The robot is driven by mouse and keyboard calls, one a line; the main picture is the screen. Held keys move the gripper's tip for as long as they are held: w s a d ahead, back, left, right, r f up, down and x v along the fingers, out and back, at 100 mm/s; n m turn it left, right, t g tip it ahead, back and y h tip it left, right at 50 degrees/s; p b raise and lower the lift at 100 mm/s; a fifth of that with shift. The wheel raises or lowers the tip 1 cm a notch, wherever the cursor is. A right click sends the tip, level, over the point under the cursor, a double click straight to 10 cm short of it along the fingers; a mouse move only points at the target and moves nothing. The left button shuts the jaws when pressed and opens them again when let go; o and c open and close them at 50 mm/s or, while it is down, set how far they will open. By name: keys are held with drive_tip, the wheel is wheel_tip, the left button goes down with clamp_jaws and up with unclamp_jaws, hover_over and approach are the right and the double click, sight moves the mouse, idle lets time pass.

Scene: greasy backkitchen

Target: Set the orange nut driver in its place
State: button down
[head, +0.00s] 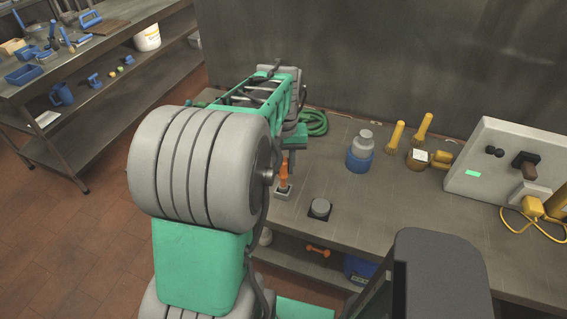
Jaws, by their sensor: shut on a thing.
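The orange nut driver (283,174) stands roughly upright near the left part of the worktop, in the head view. My gripper (290,160) points down at its top and is shut on it; my own arm hides much of the gripper and the exact grip. A small light grey block (283,193) is directly below the driver. I cannot tell whether the driver's lower end is inside that block or just above it.
On the worktop (350,207) are a grey round piece on a dark square (320,208), a blue-and-clear bottle (361,152), a green coiled hose (314,123) and yellow-handled tools (395,137). A pale panel with a yellow cable (500,160) stands right. An orange dumbbell-shaped thing (318,251) lies below.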

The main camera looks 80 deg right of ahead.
drive_tip(key=shift+f+b, duration=0.65)
drive_tip(key=shift+f, duration=0.6)
drive_tip(key=c, duration=1)
unclamp_jaws()
drive_tip(key=shift+c, duration=0.2)
wheel_tip(320, 180, up, 8)
drive_tip(key=shift+b, duration=0.3)
